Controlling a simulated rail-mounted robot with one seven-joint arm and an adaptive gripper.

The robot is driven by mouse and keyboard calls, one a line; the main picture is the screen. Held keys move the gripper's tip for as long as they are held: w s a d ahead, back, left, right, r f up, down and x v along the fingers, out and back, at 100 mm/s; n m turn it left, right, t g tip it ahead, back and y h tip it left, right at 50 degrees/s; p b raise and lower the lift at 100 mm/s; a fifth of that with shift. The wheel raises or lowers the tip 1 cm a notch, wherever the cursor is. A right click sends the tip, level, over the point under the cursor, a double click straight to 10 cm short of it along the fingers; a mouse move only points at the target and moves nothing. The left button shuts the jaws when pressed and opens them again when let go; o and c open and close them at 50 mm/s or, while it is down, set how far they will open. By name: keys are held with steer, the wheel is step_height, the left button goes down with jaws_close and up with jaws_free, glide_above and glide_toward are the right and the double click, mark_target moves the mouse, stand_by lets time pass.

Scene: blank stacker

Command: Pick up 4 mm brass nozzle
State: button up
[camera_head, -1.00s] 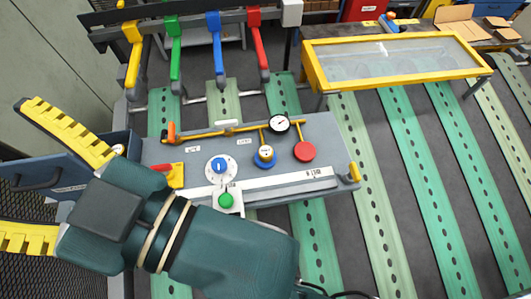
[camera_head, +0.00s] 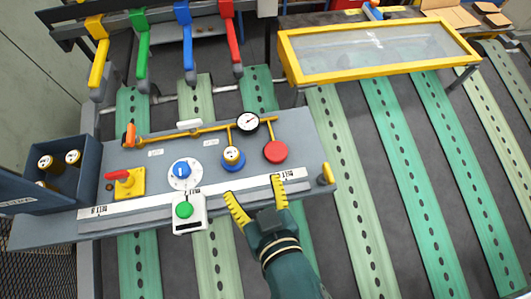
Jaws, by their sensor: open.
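Several small cylinders with brass-coloured sides and pale labelled tops are in view, and their sizes are too small to read. One such nozzle (camera_head: 233,155) sits upright on a round blue base (camera_head: 233,166) on the grey panel. Others (camera_head: 73,157) stand in a dark blue bin (camera_head: 88,190) at the left, partly hidden by its walls. I cannot tell which is the 4 mm one. My gripper (camera_head: 252,188) is open and empty, its yellow fingers over the panel's front strip, to the front right of the blue base and apart from it.
The grey panel (camera_head: 300,140) carries a blue dial (camera_head: 182,172), green button (camera_head: 183,210), red-handled yellow switch (camera_head: 125,182), pressure gauge (camera_head: 248,122) and red knob (camera_head: 275,152). Coloured levers (camera_head: 185,45) hang behind. A yellow-framed glass table (camera_head: 375,50) stands at the back right.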

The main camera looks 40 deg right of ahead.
mark_target(232, 156)
steer(key=x, duration=0.3)
steer(key=f+x, duration=0.1)
steer(key=x, duration=0.3)
steer(key=a+p+x, duration=0.1)
steer(key=x, duration=0.3)
steer(key=shift+s+f, duration=0.15)
steer(key=shift+f, duration=0.25)
steer(key=x, duration=0.5)
steer(key=shift+w+a+f+p, duration=0.1)
steer(key=shift+w+a+p, duration=0.15)
steer(key=shift+p, duration=0.15)
steer(key=c, duration=1.4)
